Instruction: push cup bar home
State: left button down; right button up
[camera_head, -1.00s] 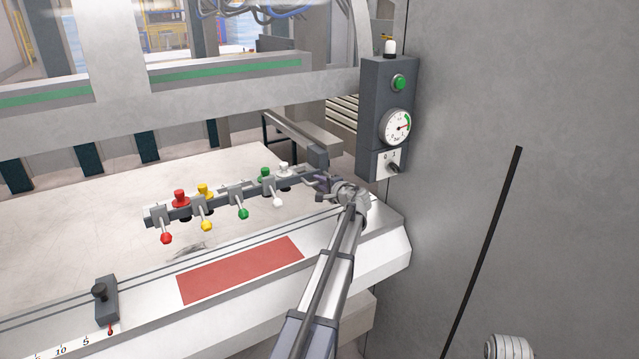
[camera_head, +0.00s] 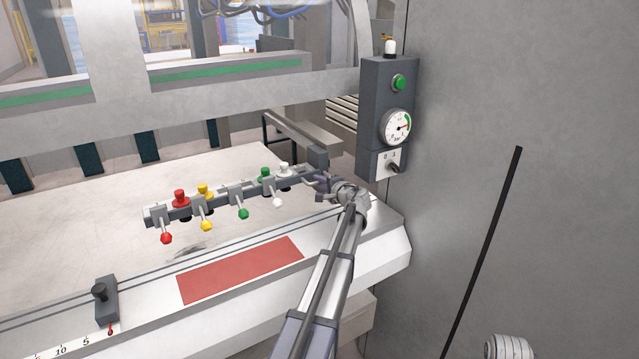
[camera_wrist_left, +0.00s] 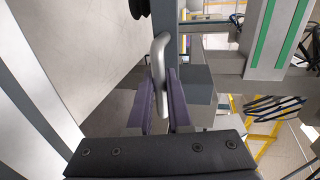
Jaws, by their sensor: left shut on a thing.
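The cup bar (camera_head: 225,196) is a dark grey bar lying across the pale machine table. It carries red, yellow, green and white cups and levers, plus grey clamps. Its right end is beside a dark block (camera_head: 318,157). My left gripper (camera_head: 318,187) is at this right end. In the left wrist view, its purple fingers (camera_wrist_left: 160,92) are shut on a light grey curved handle (camera_wrist_left: 160,55). The handle's upper part shows above the fingers. In the head view the fingers partly hide the handle and the bar's end. My right gripper is out of view.
A grey control post (camera_head: 388,115) with a green button, gauge and switch stands just right of my gripper. A red panel (camera_head: 240,270) lies along the table's front. A grey stop (camera_head: 106,300) and scale are at front left. A grey wall fills the right.

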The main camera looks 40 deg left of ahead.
aim_at(302, 167)
pick_arm(q)
jog(key=r+x, duration=0.1)
jog(key=x, duration=0.7)
jog(key=r+x, duration=0.1)
jog(key=x, duration=0.3)
jog(key=shift+w+a+r, duration=0.25)
jog(key=shift+a, duration=0.15)
jog(key=shift+w+a, duration=0.1)
jog(key=shift+a, duration=0.25)
jog(key=shift+r, duration=0.1)
jog(key=c, duration=1.1)
grip_release()
jog(key=shift+a, duration=0.15)
jog(key=shift+o, duration=1.3)
